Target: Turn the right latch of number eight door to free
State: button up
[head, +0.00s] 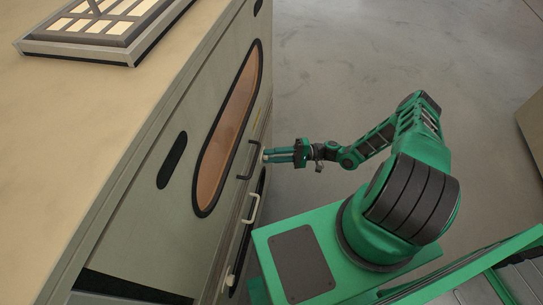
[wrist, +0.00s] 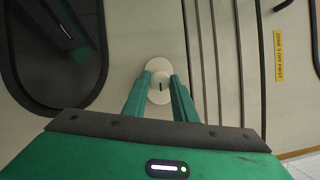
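My gripper (head: 285,156) reaches left to the side of a grey-green cabinet. In the wrist view its two green fingers (wrist: 160,88) point at the panel and lie on either side of a pale round latch (wrist: 160,94). The latch has a short dark mark, close to upright in that view, and sits over a pale disc (wrist: 158,65). The fingers are apart with the latch between them; whether they press on it I cannot tell. In the head view the fingertips reach the cabinet face beside a dark handle (head: 242,160). No door number is readable.
The cabinet has a long amber window (head: 228,130) and a pale handle (head: 251,208) nearer me. A yellow label reading "ZONE 3 OFF FIRST" (wrist: 279,58) is right of the latch. A tray-like rack (head: 100,27) lies on the top. The grey floor (head: 370,50) beyond my arm is clear.

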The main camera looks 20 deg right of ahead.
jog(key=o, duration=0.4)
jog(key=shift+w+d+f, duration=0.15)
jog(key=shift+w+d, duration=0.1)
jog(key=shift+s+a, duration=0.1)
jog(key=d, duration=0.3)
jog(key=s+d, duration=0.1)
jog(key=d, duration=0.3)
jog(key=d+f, duration=0.1)
jog(key=d, duration=0.2)
jog(key=shift+s+d, duration=0.35)
